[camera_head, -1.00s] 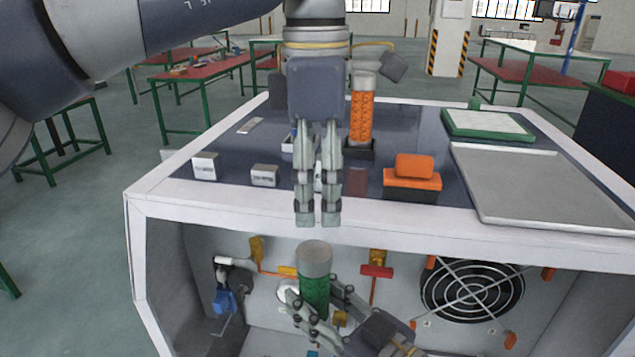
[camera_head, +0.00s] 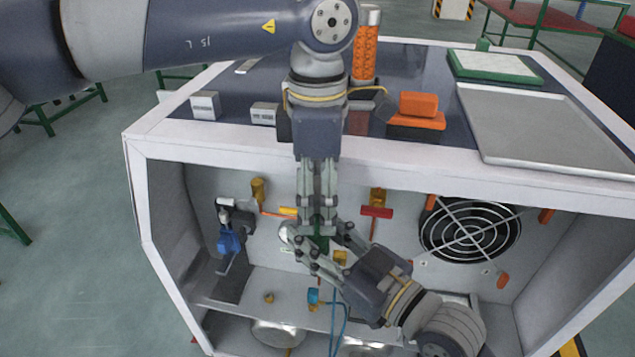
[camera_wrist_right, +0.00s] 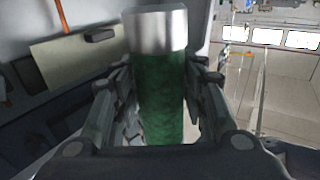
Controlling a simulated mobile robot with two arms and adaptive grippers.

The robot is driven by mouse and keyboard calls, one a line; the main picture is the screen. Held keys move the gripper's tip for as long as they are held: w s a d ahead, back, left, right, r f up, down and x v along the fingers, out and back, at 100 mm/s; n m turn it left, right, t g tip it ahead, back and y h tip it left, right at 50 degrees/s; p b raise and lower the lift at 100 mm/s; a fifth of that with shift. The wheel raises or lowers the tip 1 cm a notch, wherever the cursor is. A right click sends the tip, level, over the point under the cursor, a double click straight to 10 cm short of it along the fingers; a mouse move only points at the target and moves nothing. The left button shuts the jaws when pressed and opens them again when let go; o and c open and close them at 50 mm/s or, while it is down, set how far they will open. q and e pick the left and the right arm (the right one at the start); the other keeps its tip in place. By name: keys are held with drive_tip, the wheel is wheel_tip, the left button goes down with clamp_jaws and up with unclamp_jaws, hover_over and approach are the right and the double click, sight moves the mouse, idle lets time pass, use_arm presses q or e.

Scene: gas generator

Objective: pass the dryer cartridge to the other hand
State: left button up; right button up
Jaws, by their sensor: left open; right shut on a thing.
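The dryer cartridge (camera_head: 321,244), green with a silver cap, is mostly hidden by the grippers in the head view. The right wrist view shows it (camera_wrist_right: 160,95) upright between the fingers of my right gripper (camera_head: 318,248), which is shut on it. My left gripper (camera_head: 318,226) points straight down from above, open, with its fingers at the cartridge's upper end. The cap is hidden behind these fingers in the head view, so I cannot tell whether they touch it. Another cartridge (camera_head: 366,48), orange, stands on top of the cabinet.
The white cabinet (camera_head: 450,166) is open at the front, with a fan (camera_head: 470,230), a red-handled valve (camera_head: 377,212) and a blue fitting (camera_head: 229,242) inside. On top are an orange block (camera_head: 418,104), a grey tray (camera_head: 545,125) and small white boxes (camera_head: 205,105).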

drive_tip(key=shift+r, duration=0.1)
use_arm(q)
drive_tip(key=c, duration=1.3)
drive_tip(key=shift+c, duration=0.5)
use_arm(e)
drive_tip(key=o, duration=1.4)
drive_tip(key=shift+c, duration=0.2)
drive_tip(key=shift+o, duration=0.2)
